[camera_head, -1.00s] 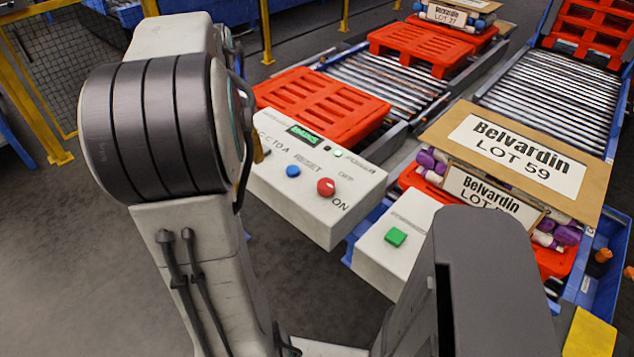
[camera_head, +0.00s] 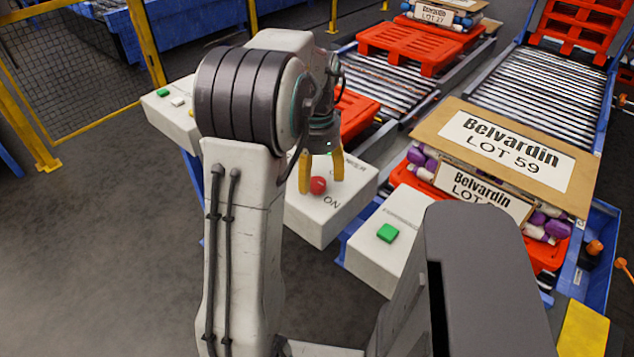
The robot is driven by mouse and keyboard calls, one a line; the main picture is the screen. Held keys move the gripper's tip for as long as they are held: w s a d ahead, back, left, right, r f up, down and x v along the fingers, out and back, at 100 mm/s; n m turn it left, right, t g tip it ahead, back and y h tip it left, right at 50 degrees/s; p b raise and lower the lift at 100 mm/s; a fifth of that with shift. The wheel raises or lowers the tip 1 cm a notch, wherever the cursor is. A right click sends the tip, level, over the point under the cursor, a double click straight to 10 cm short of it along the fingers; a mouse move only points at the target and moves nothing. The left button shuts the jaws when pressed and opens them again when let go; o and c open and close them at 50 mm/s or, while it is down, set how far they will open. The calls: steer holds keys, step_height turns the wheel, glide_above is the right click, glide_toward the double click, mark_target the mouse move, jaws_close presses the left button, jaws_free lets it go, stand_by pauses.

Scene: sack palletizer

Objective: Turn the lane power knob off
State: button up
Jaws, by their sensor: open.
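The red round knob (camera_head: 318,186) is on the top of a white control box (camera_head: 321,215), with the word ON printed just in front of it. My gripper (camera_head: 321,183) has two yellow fingers pointing down, spread apart. In the picture one finger is on the left of the knob and one on the right. I cannot tell whether they touch it or how far above the box they are. The OFF label is not readable.
A second white box with a green button (camera_head: 388,233) stands close on the right. Roller conveyors (camera_head: 545,92) run behind. A yellow fence (camera_head: 150,45) stands at the left, with open floor before it.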

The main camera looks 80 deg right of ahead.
steer(key=shift+f, duration=1.3)
steer(key=shift+o, duration=0.2)
steer(key=c, duration=1.3)
steer(key=shift+o, duration=0.2)
steer(key=shift+n, duration=0.3)
steer(key=n, duration=0.3)
steer(key=shift+n, duration=0.4)
steer(key=n, duration=0.4)
steer(key=shift+f+n, duration=0.1)
steer(key=shift+n, duration=0.2)
steer(key=n, duration=0.4)
steer(key=shift+p, duration=0.35)
steer(key=shift+a+n, duration=0.1)
steer(key=shift+n, duration=2.4)
